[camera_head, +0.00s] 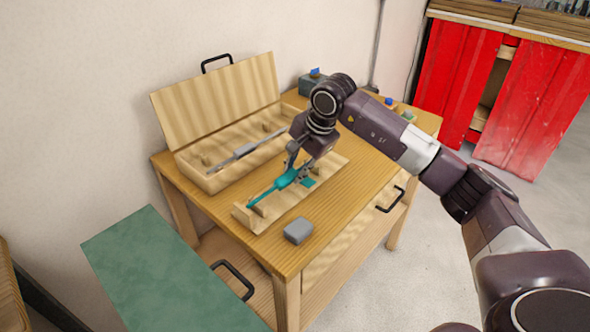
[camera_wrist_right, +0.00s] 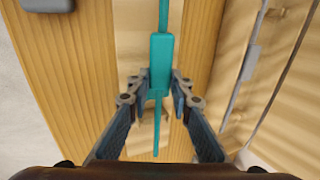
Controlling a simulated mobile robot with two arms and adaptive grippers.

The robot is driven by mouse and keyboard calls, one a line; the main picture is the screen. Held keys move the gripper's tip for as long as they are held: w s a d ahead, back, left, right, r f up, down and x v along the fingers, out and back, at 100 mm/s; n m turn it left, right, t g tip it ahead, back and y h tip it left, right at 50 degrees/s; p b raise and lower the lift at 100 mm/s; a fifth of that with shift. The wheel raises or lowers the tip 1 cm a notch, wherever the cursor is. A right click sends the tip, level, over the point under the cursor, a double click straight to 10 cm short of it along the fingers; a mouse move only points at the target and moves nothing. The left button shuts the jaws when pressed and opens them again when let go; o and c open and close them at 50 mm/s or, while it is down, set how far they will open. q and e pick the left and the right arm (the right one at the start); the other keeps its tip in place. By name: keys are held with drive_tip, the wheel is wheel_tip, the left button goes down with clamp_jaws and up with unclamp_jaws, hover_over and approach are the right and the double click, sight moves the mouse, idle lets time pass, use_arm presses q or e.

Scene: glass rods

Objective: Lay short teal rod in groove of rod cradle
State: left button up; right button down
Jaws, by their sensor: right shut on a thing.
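The teal rod (camera_head: 263,194) is held by my right gripper (camera_head: 291,171) above the pale wooden rod cradle (camera_head: 284,203), running roughly along its length. In the right wrist view the rod (camera_wrist_right: 161,60) has a thick middle section and thin ends. My right gripper's fingers (camera_wrist_right: 160,88) are shut on it from both sides. The rod's near end is close to the cradle's near upright; I cannot tell whether it touches the groove. The gripper partly hides the far end. The cradle also shows below the rod in the right wrist view (camera_wrist_right: 133,35). My left gripper is not in view.
An open wooden case (camera_head: 217,184) with a grey rod (camera_head: 242,153) in it lies behind the cradle, lid raised. A grey block (camera_head: 298,231) sits at the table's front edge. Small items stand at the back right. A green surface (camera_head: 150,270) is at lower left.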

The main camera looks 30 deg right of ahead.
drive_tip(key=shift+f+b, duration=0.35)
drive_tip(key=c, duration=1.7)
unclamp_jaws()
drive_tip(key=shift+o, duration=0.2)
